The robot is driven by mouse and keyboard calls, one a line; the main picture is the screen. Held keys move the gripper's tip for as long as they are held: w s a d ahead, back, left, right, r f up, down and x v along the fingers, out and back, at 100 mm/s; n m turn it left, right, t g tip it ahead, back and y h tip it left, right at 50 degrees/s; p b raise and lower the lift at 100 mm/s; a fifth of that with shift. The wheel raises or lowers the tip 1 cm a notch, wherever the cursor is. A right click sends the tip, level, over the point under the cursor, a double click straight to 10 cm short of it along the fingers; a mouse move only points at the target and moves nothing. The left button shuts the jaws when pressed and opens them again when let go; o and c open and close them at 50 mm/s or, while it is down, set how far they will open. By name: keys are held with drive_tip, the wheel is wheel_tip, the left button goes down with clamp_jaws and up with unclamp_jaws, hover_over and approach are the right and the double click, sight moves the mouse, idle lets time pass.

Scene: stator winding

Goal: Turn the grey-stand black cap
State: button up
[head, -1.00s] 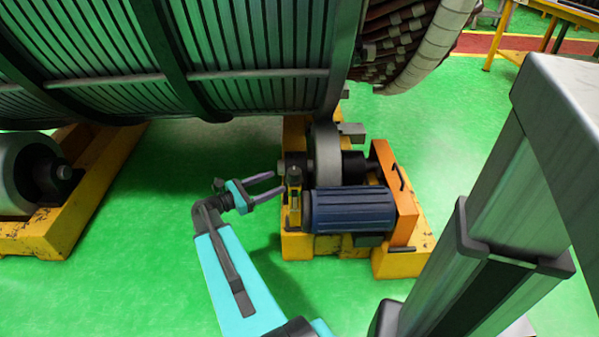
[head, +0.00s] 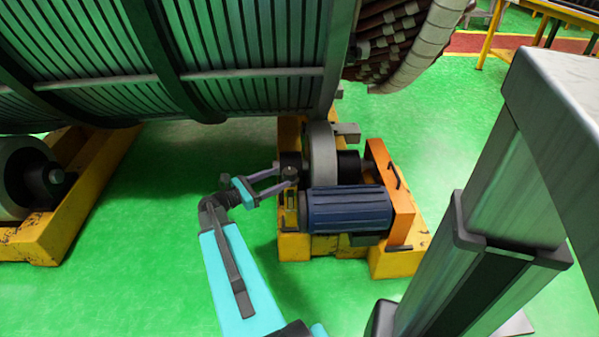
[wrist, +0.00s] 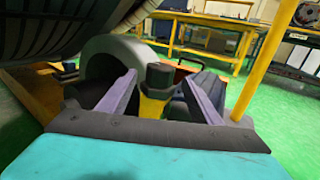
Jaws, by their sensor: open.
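A black cap (head: 290,173) tops a short post with a yellow body (head: 290,205) at the left end of the blue motor. In the wrist view the black cap (wrist: 160,75) stands upright on its yellow post (wrist: 152,106). My gripper (head: 284,175) is open, with its two fingers reaching the cap from the left. In the wrist view my gripper (wrist: 161,80) has one finger on each side of the cap. I cannot tell whether either finger touches it. The post's lower part is hidden in the wrist view by the gripper body.
The blue motor (head: 347,209) and grey roller (head: 322,152) sit on a yellow base (head: 400,262), beside an orange plate (head: 390,190). The large stator cylinder (head: 250,50) hangs low above. Another roller (head: 30,172) stands at left. Green floor between is clear.

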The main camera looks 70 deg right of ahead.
drive_tip(key=b+x, duration=0.2)
drive_tip(key=x, duration=0.7)
drive_tip(key=shift+s+d, duration=0.25)
drive_tip(key=shift+s, duration=0.05)
drive_tip(key=c, duration=1)
